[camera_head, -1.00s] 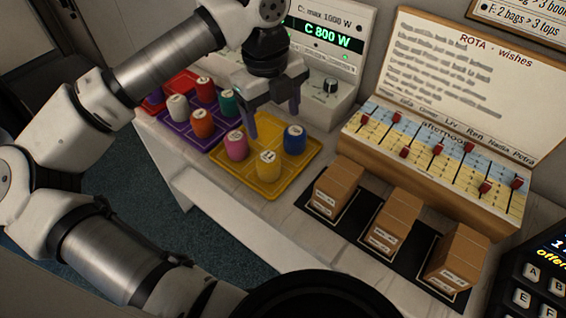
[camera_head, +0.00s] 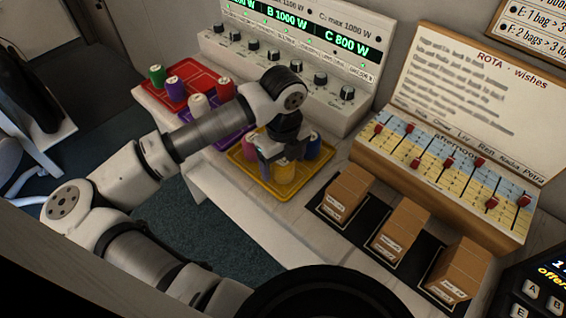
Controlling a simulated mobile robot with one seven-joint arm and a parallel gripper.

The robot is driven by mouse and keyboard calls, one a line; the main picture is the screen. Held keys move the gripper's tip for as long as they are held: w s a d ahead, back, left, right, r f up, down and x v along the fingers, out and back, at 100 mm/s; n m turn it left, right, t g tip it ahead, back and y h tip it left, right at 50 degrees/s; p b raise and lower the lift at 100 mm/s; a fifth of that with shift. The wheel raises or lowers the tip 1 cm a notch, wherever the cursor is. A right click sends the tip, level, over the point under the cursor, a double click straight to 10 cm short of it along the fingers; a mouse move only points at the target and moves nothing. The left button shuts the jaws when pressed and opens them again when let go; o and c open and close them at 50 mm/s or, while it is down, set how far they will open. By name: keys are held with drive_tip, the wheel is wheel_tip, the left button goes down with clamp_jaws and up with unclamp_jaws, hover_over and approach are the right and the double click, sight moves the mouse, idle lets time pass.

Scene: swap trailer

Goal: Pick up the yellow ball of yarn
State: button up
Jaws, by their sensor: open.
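The yellow yarn (camera_head: 285,173), a short spool shape with a pale top, stands on the front part of the yellow tray (camera_head: 263,185). My gripper (camera_head: 283,162) is open and low, directly over the yellow yarn in this view. Its fingers appear on both sides of the yarn's upper part; I cannot tell whether they touch it. The gripper hides the yarn's top. A blue yarn (camera_head: 314,146) stands close behind on the right, and a pink yarn (camera_head: 249,148) is partly hidden on the left.
A purple tray and a red tray (camera_head: 205,76) with several yarns lie to the left. A control panel (camera_head: 300,60) stands behind. Several cardboard boxes (camera_head: 347,192) on black mats and a rota board (camera_head: 440,175) are on the right. The white counter's front edge is clear.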

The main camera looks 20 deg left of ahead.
drive_tip(key=shift+f, duration=0.7)
drive_tip(key=c, duration=1.1)
